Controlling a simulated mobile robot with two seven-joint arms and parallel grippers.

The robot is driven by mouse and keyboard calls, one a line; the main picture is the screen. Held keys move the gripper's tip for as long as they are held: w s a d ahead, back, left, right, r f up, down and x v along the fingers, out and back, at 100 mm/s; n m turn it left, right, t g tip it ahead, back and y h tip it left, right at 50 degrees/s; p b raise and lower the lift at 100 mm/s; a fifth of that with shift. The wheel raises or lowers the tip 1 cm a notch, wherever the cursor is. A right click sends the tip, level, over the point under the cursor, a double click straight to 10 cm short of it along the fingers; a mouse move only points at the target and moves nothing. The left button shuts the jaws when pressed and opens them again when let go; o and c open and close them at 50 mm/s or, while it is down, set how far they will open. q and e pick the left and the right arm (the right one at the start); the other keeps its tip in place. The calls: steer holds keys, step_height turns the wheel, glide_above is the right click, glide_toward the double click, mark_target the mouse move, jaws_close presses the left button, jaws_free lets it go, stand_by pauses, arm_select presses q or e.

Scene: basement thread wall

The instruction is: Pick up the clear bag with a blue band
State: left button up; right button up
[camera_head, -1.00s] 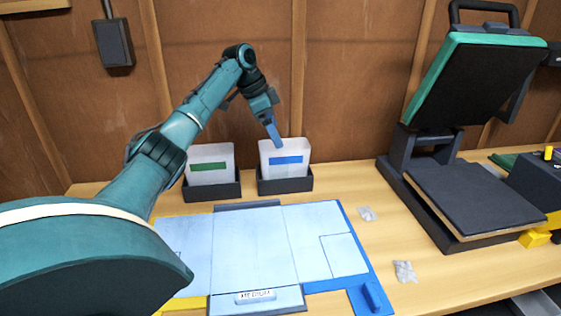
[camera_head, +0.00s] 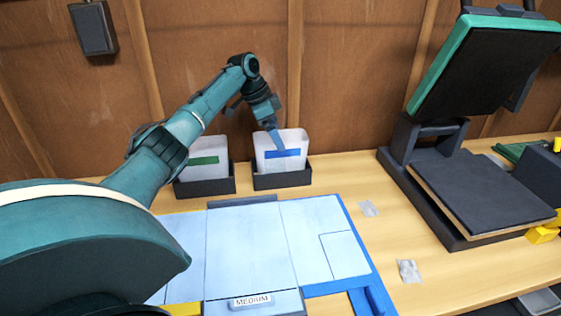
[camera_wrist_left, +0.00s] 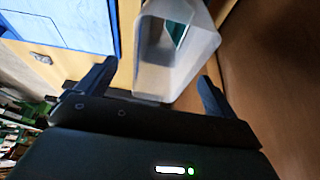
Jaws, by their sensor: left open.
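The clear bag with a blue band (camera_head: 292,140) stands upright in a dark holder (camera_head: 283,180) at the back of the bench, against the wooden wall. My left gripper (camera_head: 279,145) comes down over this bag from above, with its fingers overlapping the bag's upper part in the head view. In the left wrist view the gripper (camera_wrist_left: 156,84) is open, and a translucent bag (camera_wrist_left: 204,45) lies ahead of and between its two spread fingers. I cannot tell whether a finger touches it. My right gripper is not in view.
A clear bag with a green band (camera_head: 204,146) stands in a dark holder (camera_head: 206,187) just to the left. A pale blue board (camera_head: 250,245) lies in front. A press with a raised lid (camera_head: 480,195) stands at the right. Small clear packets (camera_head: 408,270) lie between.

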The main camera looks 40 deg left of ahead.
mark_target(281, 159)
arm_select(q)
steer(key=x, duration=0.5)
steer(key=shift+w, duration=0.25)
steer(key=shift+f+p, duration=0.25)
steer(key=shift+p, duration=0.1)
stand_by(0.3)
steer(key=c, duration=1.3)
